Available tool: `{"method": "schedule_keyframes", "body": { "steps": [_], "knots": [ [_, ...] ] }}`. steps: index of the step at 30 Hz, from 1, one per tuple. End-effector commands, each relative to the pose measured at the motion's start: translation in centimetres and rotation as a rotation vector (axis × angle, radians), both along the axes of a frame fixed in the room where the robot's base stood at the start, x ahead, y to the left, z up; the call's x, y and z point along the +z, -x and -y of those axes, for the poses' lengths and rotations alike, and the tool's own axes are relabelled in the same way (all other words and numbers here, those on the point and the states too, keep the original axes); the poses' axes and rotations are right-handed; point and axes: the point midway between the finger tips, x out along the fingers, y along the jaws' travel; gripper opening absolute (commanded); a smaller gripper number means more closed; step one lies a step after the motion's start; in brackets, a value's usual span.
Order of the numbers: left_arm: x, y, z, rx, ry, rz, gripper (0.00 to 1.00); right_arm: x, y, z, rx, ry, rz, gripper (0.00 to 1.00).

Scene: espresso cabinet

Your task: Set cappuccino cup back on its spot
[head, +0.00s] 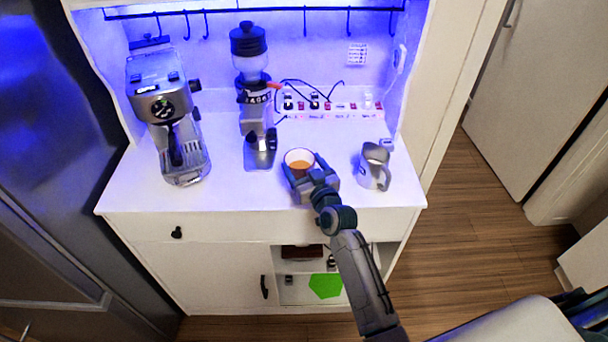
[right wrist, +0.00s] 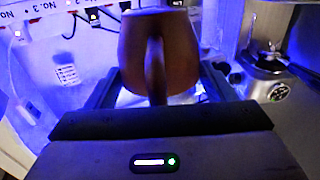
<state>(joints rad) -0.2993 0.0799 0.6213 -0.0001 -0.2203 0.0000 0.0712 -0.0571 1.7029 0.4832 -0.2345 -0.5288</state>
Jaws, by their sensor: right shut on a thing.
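My left gripper is not in view.
The espresso machine (head: 165,110) stands at the left, the grinder (head: 252,90) left of the cup, and the metal pitcher (head: 374,168) to the right. A power strip (head: 330,108) with cables lies behind. An open shelf (head: 300,285) below holds a green hexagon (head: 326,286).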

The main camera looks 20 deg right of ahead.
Motion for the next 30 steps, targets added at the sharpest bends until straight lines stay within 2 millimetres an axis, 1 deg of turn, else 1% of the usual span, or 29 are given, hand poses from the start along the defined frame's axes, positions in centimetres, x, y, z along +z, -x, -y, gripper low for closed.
{"method": "schedule_keyframes", "body": {
  "steps": [6,8,16,21,22,24,25,30],
  "knots": [
    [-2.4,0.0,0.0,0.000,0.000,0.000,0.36,-2.9,0.0,0.0,0.000,0.001,0.000,0.44],
    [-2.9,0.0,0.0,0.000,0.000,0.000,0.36,-3.4,0.1,0.0,0.000,0.000,0.000,0.44],
    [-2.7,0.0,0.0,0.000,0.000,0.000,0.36,-3.2,0.1,0.0,0.000,0.001,0.001,0.44],
    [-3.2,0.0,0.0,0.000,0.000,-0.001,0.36,-3.7,0.1,0.0,0.000,0.001,0.001,0.44],
    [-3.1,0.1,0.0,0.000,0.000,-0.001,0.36,-3.7,0.1,0.0,0.000,0.001,0.000,0.80],
    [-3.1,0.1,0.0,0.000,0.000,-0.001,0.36,-3.6,0.1,0.0,0.000,0.001,0.000,0.94],
    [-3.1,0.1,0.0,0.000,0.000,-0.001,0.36,-3.6,0.1,0.0,0.000,0.001,-0.001,0.98],
    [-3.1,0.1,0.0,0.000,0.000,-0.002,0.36,-3.6,0.1,0.0,0.000,0.001,-0.001,0.98]
  ]
}}
